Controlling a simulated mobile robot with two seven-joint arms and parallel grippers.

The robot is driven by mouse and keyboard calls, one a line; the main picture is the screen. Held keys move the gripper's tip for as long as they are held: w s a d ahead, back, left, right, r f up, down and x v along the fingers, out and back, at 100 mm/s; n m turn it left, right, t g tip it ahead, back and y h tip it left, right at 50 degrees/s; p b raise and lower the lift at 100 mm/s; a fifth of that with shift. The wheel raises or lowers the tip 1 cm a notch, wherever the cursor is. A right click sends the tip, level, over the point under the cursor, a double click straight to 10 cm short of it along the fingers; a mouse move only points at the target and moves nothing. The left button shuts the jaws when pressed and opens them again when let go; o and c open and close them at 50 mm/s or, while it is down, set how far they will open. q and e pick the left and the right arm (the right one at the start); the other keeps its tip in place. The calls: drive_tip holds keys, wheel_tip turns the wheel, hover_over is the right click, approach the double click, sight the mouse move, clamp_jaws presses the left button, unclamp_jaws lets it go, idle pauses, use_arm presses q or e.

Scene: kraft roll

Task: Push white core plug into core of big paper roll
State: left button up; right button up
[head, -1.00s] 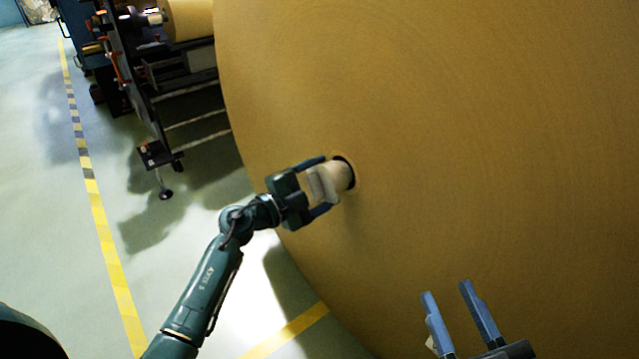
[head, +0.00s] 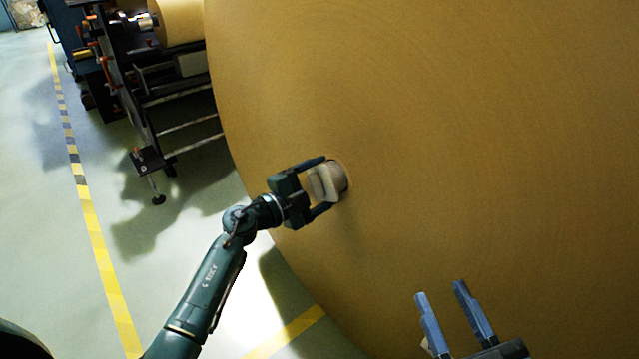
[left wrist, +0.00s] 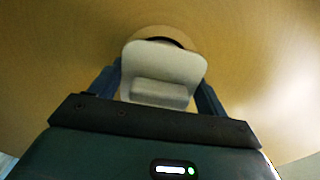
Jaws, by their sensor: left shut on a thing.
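The big paper roll (head: 450,130) is a huge brown disc face filling the right of the head view. The white core plug (head: 325,183) is at the core opening (head: 345,176) in the roll's face. My left gripper (head: 329,184) is shut on the plug, one finger on each side. In the left wrist view the plug (left wrist: 165,68) shows its pale outer end, with a dark crescent of the core (left wrist: 165,36) above it. How deep the plug sits is hidden. My right gripper (head: 441,296) is open and empty in front of the roll, low in the head view.
A dark machine frame (head: 140,100) with a smaller paper roll (head: 181,20) stands at the upper left. The pale floor (head: 75,235) with yellow line markings is clear at the left.

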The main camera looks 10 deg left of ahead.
use_arm(q)
drive_tip(key=shift+w+d, duration=0.25)
drive_tip(key=shift+w, duration=0.1)
drive_tip(key=shift+w+d+r, duration=0.1)
drive_tip(key=shift+w+d, duration=0.05)
drive_tip(key=shift+w, duration=0.05)
drive_tip(key=shift+r, duration=0.1)
